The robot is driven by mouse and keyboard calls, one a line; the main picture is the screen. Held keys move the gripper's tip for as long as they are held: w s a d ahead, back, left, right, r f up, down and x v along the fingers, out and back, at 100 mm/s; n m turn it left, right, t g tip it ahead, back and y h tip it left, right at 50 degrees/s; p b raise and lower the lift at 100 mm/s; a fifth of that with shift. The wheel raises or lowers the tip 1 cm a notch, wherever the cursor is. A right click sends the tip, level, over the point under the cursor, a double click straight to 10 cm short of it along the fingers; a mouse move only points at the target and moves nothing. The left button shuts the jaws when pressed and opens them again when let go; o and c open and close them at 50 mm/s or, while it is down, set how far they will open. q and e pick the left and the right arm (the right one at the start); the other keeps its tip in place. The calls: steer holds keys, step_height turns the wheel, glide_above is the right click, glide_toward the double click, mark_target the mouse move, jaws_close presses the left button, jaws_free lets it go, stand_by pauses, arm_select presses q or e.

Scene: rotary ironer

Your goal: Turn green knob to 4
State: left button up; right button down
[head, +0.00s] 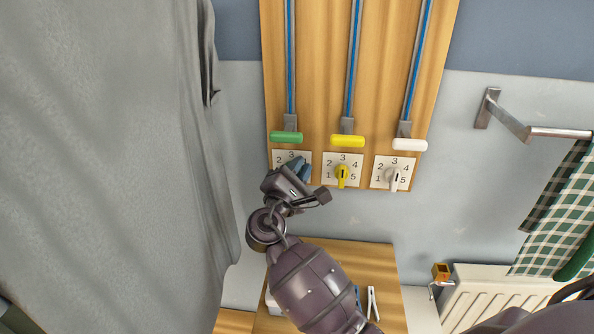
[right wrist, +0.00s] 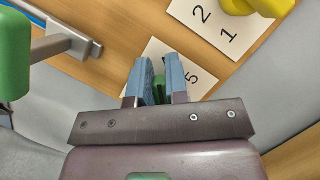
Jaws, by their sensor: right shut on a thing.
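The green knob (right wrist: 159,84) is between the two blue finger pads of my right gripper (right wrist: 160,76), which is shut on it. In the head view, my right gripper (head: 298,169) covers the knob and much of its white number card (head: 281,155). Only the 2 and 3 show clearly there. In the right wrist view, a 5 shows on the card (right wrist: 190,62) beside the fingers. The number the knob points to is hidden. My left gripper is not in view.
The yellow knob (head: 342,174) and white knob (head: 394,178) sit to the right on similar cards. Green (head: 286,137), yellow (head: 347,141) and white (head: 410,145) handles are above on the wooden board (head: 322,60). A grey cloth (head: 100,150) hangs at left.

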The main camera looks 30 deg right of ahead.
steer(key=shift+a+f+m+g, duration=0.1)
steer(key=shift+f+m+g, duration=0.4)
steer(key=shift+m, duration=0.6)
steer(key=c, duration=1.4)
jaws_free()
steer(key=shift+o, duration=1.4)
steer(key=shift+w+a, duration=0.15)
steer(key=shift+w, duration=0.2)
steer(key=shift+s, duration=0.2)
steer(key=v, duration=1)
steer(key=shift+s+a+b, duration=0.2)
steer(key=shift+a+b, duration=0.1)
steer(key=shift+b, duration=0.15)
